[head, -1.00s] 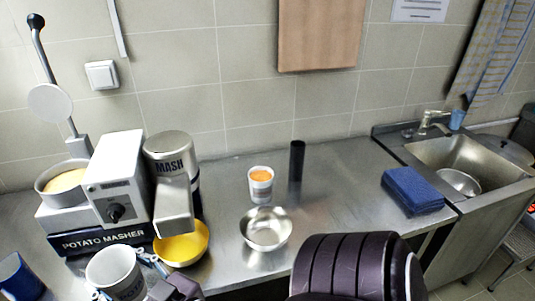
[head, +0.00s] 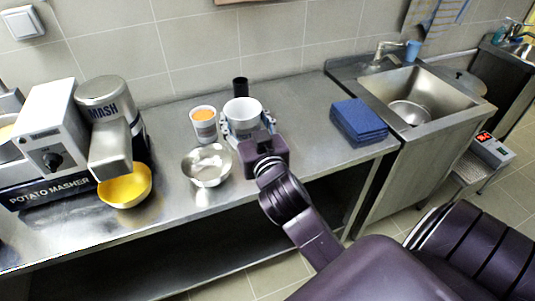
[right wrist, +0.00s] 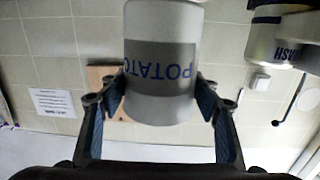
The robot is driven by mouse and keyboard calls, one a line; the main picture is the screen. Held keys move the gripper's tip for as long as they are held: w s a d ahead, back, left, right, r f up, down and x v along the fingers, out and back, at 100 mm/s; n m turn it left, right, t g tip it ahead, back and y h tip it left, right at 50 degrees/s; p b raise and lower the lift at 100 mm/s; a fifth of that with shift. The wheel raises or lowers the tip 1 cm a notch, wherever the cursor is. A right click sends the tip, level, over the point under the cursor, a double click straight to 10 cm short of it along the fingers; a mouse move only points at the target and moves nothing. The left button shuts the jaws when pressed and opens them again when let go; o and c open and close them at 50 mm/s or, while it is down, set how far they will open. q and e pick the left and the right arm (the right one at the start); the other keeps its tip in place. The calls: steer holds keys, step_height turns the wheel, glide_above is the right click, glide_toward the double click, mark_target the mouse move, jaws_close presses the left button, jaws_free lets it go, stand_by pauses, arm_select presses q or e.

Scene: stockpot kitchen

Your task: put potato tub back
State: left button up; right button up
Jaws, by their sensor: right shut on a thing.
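The white potato tub (head: 242,108) is between the fingers of my right gripper (head: 248,128), over the counter right of the orange-filled tub. In the right wrist view the tub (right wrist: 162,55) shows a grey band with "POTATO" upside down. The fingers of the right gripper (right wrist: 160,97) press on both its sides. Whether the tub's base touches the counter is hidden. My left gripper is not in view.
A white tub with orange content (head: 204,124) and a black cylinder (head: 240,86) stand close by. A steel bowl (head: 206,165), yellow bowl (head: 125,187) and potato masher (head: 55,140) are to the left. Blue cloths (head: 358,122) lie right; counter between is clear.

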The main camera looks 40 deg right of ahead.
steer(key=w+d+r+m+g+h, duration=0.1)
steer(key=w+d+r+m+h, duration=0.15)
steer(key=w+d, duration=0.35)
steer(key=shift+n, duration=0.35)
steer(key=shift+s+d+f+b, duration=0.1)
steer(key=shift+d+f+b, duration=0.25)
steer(key=shift+f, duration=2.85)
steer(key=shift+d+f+b, duration=0.15)
steer(key=shift+f+b, duration=0.25)
steer(key=shift+f, duration=2.75)
steer(key=shift+s+d+f+b, duration=0.1)
steer(key=shift+d+f+b, duration=0.25)
steer(key=shift+f, duration=2.85)
steer(key=shift+a, duration=0.1)
steer(key=shift+f+b, duration=0.2)
steer(key=shift+b, duration=0.1)
steer(key=o, duration=1.6)
steer(key=shift+r, duration=0.1)
